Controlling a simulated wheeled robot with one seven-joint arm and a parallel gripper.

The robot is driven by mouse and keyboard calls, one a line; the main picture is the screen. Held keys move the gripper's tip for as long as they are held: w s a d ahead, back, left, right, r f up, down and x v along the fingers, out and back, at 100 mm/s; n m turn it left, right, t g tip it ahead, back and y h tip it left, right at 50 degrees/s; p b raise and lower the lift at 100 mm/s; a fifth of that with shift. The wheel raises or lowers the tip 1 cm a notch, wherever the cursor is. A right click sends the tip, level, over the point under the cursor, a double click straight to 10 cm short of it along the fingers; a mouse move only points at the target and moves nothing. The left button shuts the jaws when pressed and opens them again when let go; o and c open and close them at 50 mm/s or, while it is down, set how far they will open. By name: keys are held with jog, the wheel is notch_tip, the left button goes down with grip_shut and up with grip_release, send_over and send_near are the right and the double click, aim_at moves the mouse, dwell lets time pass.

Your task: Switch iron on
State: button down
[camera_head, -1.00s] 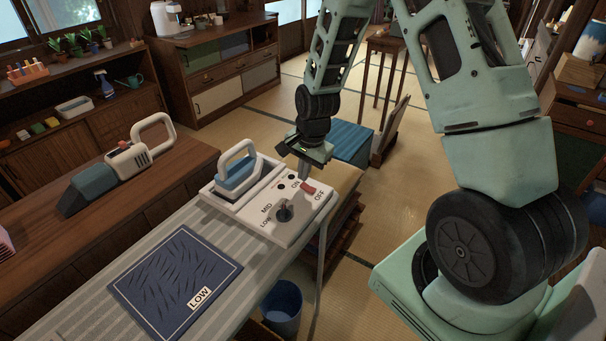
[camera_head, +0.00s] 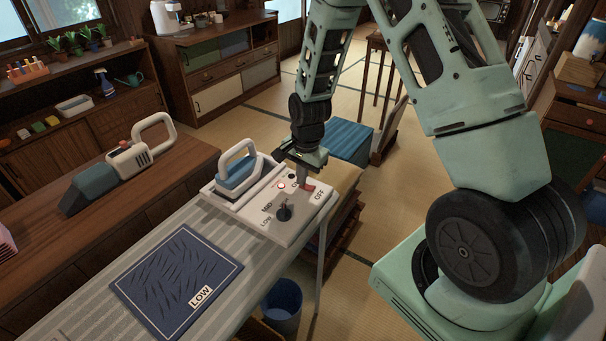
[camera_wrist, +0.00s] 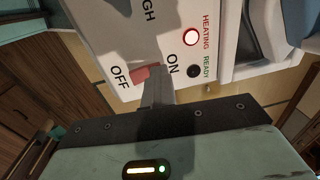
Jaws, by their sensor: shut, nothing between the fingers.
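The iron (camera_head: 238,171) rests in its white station (camera_head: 262,212) on the striped ironing board. The station's panel has a dark dial (camera_head: 284,212) by the MID and LOW labels and a red switch (camera_head: 309,187) between ON and OFF. My gripper (camera_head: 303,178) is shut and empty, its fingertips down at the switch. In the wrist view, the fingers (camera_wrist: 157,92) are against or very close to the red switch (camera_wrist: 146,73) on its ON side. The HEATING light (camera_wrist: 191,37) glows red, and the READY light (camera_wrist: 194,71) is dark.
A dark blue cloth (camera_head: 176,281) labelled LOW lies on the ironing board (camera_head: 72,313). A handheld vacuum (camera_head: 116,168) lies on the wooden counter at left. A blue bin (camera_head: 282,306) stands below the board. A blue box (camera_head: 350,141) stands behind.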

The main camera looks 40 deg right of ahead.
jog(key=shift+s, duration=0.15)
jog(key=shift+s+d+r, duration=0.15)
jog(key=shift+s+d, duration=0.15)
jog(key=shift+s, duration=0.4)
jog(key=shift+r+p, duration=0.1)
jog(key=shift+p, duration=0.2)
jog(key=shift+r, duration=0.25)
notch_tip(320, 180, up, 13)
jog(key=s+p, duration=0.2)
jog(key=shift+d, duration=0.4)
jog(key=shift+d, duration=0.1)
